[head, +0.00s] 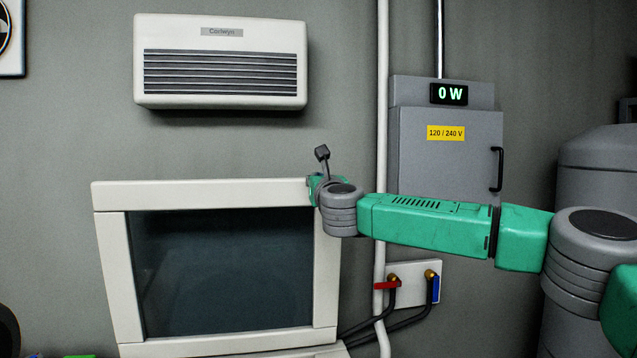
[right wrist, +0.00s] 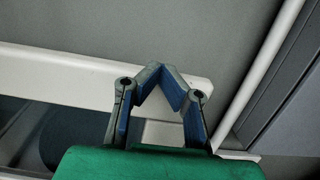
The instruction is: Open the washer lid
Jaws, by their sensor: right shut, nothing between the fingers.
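The washer lid (head: 104,258), a white frame around a dark glass panel, stands raised and tilted up in the lower left of the head view. Part of its white frame also shows in the right wrist view (right wrist: 60,72). The washer body (head: 330,352) is only a thin white strip at the bottom edge. My right gripper (right wrist: 163,72) is shut and empty at the lid's upper right corner; its fingertips meet over the frame in the wrist view. I cannot tell whether it touches the lid. In the head view my wrist mostly hides the fingers. My left gripper is not in view.
A white wall unit (head: 220,65) hangs above the lid. A white pipe (head: 383,120) runs down the wall right of it, beside a grey electrical box (head: 430,160). Red and blue valves with hoses (head: 405,283) sit below. A grey tank (head: 600,170) stands at right.

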